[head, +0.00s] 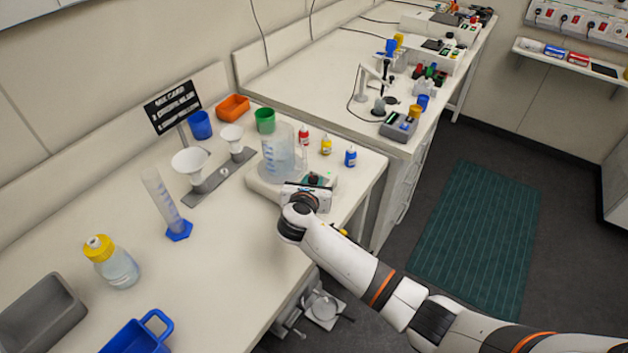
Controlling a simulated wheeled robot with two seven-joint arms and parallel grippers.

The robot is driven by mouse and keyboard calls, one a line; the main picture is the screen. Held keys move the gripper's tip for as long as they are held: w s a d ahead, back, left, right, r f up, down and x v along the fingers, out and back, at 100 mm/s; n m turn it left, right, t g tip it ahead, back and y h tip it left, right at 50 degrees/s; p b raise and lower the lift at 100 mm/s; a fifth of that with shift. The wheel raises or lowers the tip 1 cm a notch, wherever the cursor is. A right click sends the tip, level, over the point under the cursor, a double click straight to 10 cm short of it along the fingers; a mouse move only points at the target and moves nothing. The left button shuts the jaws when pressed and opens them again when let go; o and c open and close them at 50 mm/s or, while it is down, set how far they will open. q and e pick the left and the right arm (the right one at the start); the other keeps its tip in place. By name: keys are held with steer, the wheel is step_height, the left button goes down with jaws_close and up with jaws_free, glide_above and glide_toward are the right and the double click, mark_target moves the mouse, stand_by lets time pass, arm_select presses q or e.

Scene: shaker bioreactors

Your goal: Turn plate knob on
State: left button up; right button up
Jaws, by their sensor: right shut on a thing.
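A white stirrer plate (262,187) stands near the right end of the bench, with a clear graduated beaker (279,155) on it. A small control area with a green light (318,178) shows at its right end. My right gripper (316,184) reaches in from the lower right and is at the front of this control end, shut on the plate knob. The knob itself is hidden by the gripper, so its setting cannot be seen. My left gripper is not in view.
Red, yellow and blue small bottles (326,145) stand just behind the plate. A green cup (265,121), a funnel stand (216,180), a measuring cylinder (165,203) and a yellow-capped bottle (115,263) stand left. The front bench between cylinder and plate is clear.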

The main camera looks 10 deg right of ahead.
steer(key=shift+w+a+m+g+h, duration=0.1)
steer(key=shift+a+m+g+h, duration=0.15)
steer(key=shift+m+g+h, duration=0.7)
steer(key=shift+w+a+m+g+h+b, duration=0.1)
steer(key=shift+m+g+h+b, duration=0.45)
steer(key=shift+m+h, duration=0.8)
steer(key=o, duration=1)
steer(key=b+v, duration=0.1)
steer(key=v, duration=0.6)
steer(key=shift+a+r, duration=0.1)
steer(key=shift+a, duration=0.05)
